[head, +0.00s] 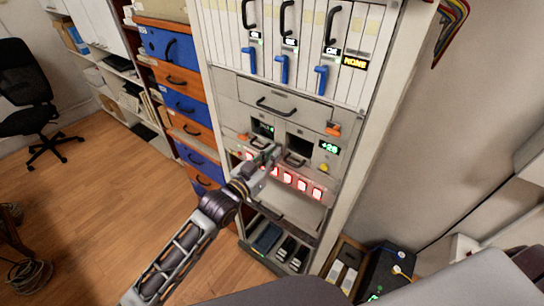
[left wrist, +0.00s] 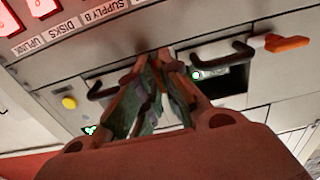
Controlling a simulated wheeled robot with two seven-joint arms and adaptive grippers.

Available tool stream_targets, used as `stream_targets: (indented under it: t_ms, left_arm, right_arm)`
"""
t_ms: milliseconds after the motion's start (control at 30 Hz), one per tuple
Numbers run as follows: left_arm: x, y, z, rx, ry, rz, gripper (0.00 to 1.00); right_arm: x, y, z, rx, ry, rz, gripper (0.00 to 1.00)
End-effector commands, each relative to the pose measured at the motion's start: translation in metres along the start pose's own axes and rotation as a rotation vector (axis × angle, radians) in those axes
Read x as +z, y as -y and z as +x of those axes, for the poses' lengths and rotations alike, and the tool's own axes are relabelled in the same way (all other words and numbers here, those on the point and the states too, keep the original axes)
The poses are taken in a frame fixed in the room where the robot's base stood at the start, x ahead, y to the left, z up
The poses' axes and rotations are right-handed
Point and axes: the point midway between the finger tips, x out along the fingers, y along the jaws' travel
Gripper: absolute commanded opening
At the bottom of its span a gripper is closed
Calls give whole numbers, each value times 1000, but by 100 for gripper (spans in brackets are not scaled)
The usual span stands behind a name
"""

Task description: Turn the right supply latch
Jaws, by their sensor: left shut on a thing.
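The right supply unit has a black handle (head: 294,160), a green "+28" display (head: 329,147) and a yellow knob (head: 323,168). Its handle also shows in the left wrist view (left wrist: 103,91), with the yellow knob (left wrist: 69,102) beside it. My left gripper (head: 268,154) is at the panel between the two supply handles. Its fingers (left wrist: 160,58) are closed together just beside the right unit's handle, where the right supply latch sits; they hide the latch. The left unit's orange latch (head: 243,137) is clear of the gripper. My right gripper is not in view.
A row of red lit buttons (head: 302,186) runs below the supplies. Blue levers (head: 321,79) hang higher up. An open box (head: 345,270) stands at the rack's lower right.

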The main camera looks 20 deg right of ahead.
Motion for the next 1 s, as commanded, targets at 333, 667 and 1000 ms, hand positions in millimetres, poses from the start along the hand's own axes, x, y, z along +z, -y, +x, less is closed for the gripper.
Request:
stream_targets:
  t_ms: [333, 667, 1000]
  left_arm:
    - [2, 0, 0, 0, 5, -23, 0]
    - [2, 0, 0, 0, 3, -22, 30]
    - [0, 0, 0, 0, 1, -21, 32]
  right_arm:
    - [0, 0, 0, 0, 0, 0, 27]
    - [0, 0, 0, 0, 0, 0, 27]
    - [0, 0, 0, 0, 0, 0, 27]
